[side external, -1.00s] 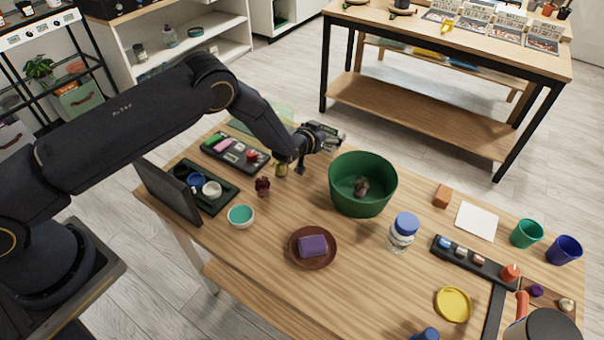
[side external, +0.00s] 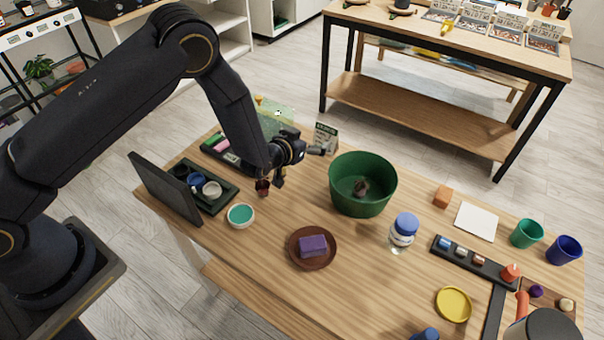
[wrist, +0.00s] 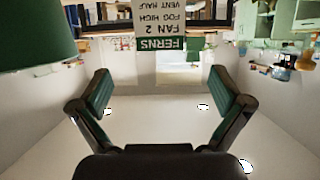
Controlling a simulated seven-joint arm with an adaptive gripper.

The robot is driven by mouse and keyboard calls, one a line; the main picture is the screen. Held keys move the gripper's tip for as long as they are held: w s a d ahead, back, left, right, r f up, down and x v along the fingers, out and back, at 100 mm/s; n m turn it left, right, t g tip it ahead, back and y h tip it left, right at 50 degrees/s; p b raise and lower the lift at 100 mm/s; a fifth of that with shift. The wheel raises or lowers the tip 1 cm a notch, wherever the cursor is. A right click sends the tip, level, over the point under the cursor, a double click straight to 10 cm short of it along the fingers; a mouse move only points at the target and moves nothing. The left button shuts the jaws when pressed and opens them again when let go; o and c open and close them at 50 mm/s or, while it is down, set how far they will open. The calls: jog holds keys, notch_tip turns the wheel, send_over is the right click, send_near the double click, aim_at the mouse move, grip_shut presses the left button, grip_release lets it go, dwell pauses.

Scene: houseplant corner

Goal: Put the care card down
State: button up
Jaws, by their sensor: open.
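The care card (side external: 326,138) is a small white card with a green band. It stands upright near the table's back edge, just behind and left of the green pot (side external: 362,184). In the wrist view the card (wrist: 160,28) appears upside down, with "FERNS", "FAN 2" and "FOG HIGH" printed on it. My gripper (side external: 300,166) is left of the card, over the table, apart from it. In the wrist view my gripper (wrist: 161,92) has its two fingers wide apart with nothing between them, and the card is beyond the fingertips. The card's lower edge is hard to make out in the side view.
The green pot also shows close by in the wrist view (wrist: 35,32). A dark red object (side external: 263,187) sits right below my gripper. A teal-filled bowl (side external: 240,215) and a dark tray (side external: 222,196) are to the left. The table's front middle has bare wood.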

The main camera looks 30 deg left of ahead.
jog(key=s+a+r+g, duration=0.1)
jog(key=s+a+r, duration=0.1)
jog(key=s+r, duration=0.35)
jog(key=s+a+r+g+h, duration=0.1)
jog(key=s+r+g, duration=0.1)
jog(key=r, duration=0.7)
jog(key=s+a+r+g, duration=0.15)
jog(key=s+r, duration=0.25)
jog(key=r, duration=0.4)
jog(key=s+a+r+g, duration=0.1)
jog(key=s+a, duration=0.1)
jog(key=s, duration=0.6)
jog(key=s+a+r+g, duration=0.1)
jog(key=s+a+r, duration=0.1)
jog(key=s, duration=0.6)
jog(key=s+a+r+g+y, duration=0.1)
jog(key=s+a+r, duration=0.1)
jog(key=s, duration=0.6)
jog(key=shift+s+a, duration=0.35)
jog(key=shift+a, duration=0.15)
